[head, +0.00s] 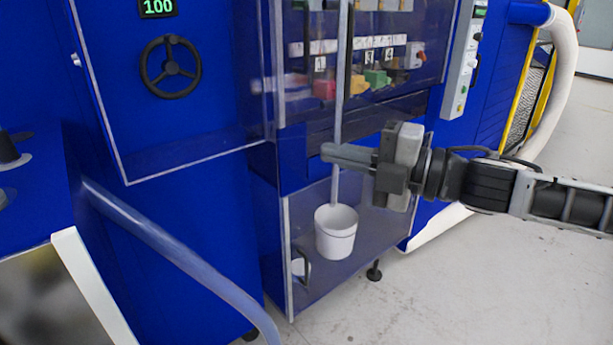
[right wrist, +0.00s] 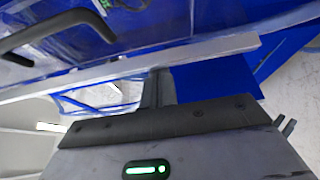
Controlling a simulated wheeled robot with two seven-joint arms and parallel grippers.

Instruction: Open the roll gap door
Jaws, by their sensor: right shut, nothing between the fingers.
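A clear door panel (head: 300,75) with a pale vertical edge bar (head: 340,95) stands in front of the blue machine's upper opening in the head view; I cannot tell how far it stands open. A dark vertical handle (head: 348,50) shows near that bar. My right gripper (head: 336,156) is shut and empty, its fingers pointing left across the bar's lower part. In the right wrist view the dark fingers (right wrist: 158,88) are close to a pale edge strip (right wrist: 200,50); contact cannot be told. A black handle (right wrist: 45,32) shows at upper left. My left gripper is out of view.
A white bucket (head: 335,232) stands behind a lower clear door with a small dark handle (head: 303,268). A handwheel (head: 171,67) is on the left panel. A grey control box (head: 463,60) is at right. Grey floor lies open at lower right.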

